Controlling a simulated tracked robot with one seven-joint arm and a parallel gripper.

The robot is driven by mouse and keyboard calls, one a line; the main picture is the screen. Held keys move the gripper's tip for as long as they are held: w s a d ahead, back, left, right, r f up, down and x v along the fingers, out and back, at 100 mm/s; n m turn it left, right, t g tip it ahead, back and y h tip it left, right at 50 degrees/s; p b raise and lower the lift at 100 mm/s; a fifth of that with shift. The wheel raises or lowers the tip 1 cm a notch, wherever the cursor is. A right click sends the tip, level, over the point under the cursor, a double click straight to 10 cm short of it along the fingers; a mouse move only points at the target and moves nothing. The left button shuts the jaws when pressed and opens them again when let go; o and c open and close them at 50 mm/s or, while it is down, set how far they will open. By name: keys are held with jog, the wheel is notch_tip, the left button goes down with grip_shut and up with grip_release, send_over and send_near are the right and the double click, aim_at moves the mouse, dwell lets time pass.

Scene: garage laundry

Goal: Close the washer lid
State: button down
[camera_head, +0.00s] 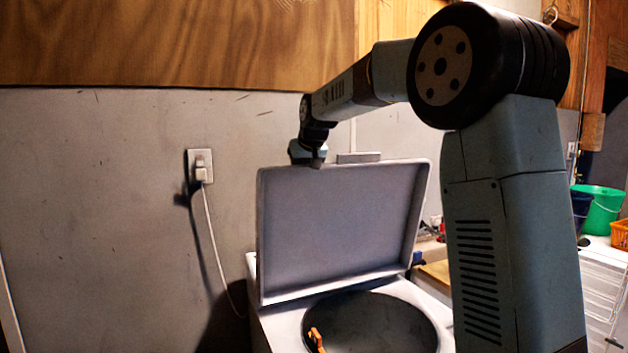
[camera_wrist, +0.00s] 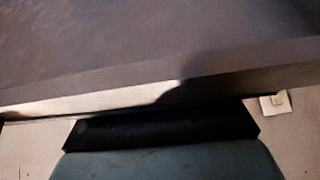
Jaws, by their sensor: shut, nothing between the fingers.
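The washer (camera_head: 262,300) is a white top-loader below my arm, with its round dark drum opening showing. Its lid (camera_head: 335,230) stands raised, close to upright, hinged at the back of the opening. My gripper (camera_head: 316,163) is shut and empty at the lid's top edge, left of its middle; the fingertips are small and partly hidden there. In the wrist view, the lid's edge (camera_wrist: 90,100) runs across the picture directly in front of the dark gripper end (camera_wrist: 165,125). I cannot tell for certain whether they touch.
An orange item (camera_head: 316,340) shows at the drum opening's front left. A wall outlet (camera_head: 201,165) with a plugged cord is left of the lid. A green bucket (camera_head: 600,208) and an orange basket (camera_head: 620,235) stand at the right.

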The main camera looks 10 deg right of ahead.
jog(key=shift+s+d+f, duration=0.1)
jog(key=shift+s+d, duration=0.3)
jog(key=shift+s, duration=1.05)
jog(key=shift+s+d+f, duration=0.1)
jog(key=shift+s+d, duration=0.3)
jog(key=shift+s, duration=1.1)
jog(key=shift+s+d, duration=0.4)
jog(key=shift+s, duration=1.05)
